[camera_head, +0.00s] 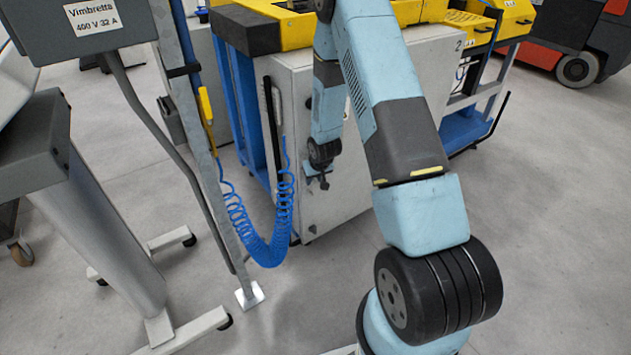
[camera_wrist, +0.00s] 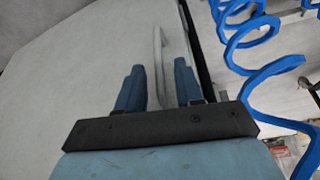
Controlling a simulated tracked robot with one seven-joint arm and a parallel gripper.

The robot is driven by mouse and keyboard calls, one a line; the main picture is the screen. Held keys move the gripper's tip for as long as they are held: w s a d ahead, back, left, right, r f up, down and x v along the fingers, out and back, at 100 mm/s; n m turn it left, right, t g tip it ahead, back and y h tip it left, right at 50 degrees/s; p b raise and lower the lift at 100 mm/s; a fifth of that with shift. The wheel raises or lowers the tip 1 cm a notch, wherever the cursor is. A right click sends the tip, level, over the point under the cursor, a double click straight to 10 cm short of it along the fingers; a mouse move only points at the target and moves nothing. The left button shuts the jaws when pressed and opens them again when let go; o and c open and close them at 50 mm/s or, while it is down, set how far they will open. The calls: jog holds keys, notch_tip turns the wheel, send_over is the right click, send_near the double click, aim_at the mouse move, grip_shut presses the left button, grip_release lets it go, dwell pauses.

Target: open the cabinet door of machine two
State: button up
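Machine two's pale grey cabinet door (camera_head: 335,195) stands below the yellow machine top, with a "2" on the cabinet's right side. The door looks shut.
A coiled blue hose (camera_head: 265,240) hangs left of the door, close to the handle; it also shows in the wrist view (camera_wrist: 255,70). The floor before the door (camera_head: 310,285) is clear.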

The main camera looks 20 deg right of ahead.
jog(key=shift+x, duration=1.25)
jog(key=shift+c, duration=0.3)
grip_shut()
jog(key=shift+d, duration=0.1)
